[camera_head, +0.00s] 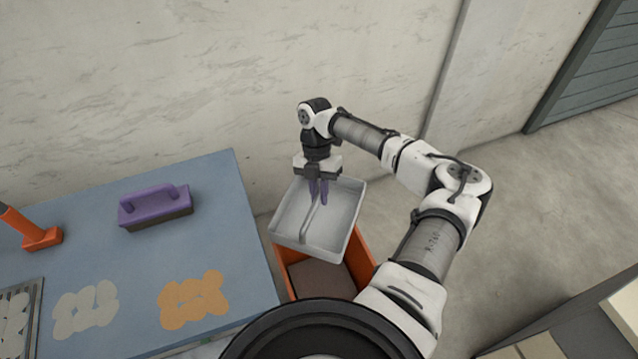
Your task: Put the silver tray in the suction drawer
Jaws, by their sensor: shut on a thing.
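The silver tray (338,215) is a shallow light-grey box with a raised ridge or handle along its middle. It is in the centre of the head view. My gripper (318,196) points down into it, with its purple fingertips shut on the tray at the middle ridge. The tray is above an open orange drawer (365,264) with a dark brown floor, and covers the drawer's far part. I cannot tell how much height separates tray and drawer. My own body hides the drawer's near part.
A wall is behind.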

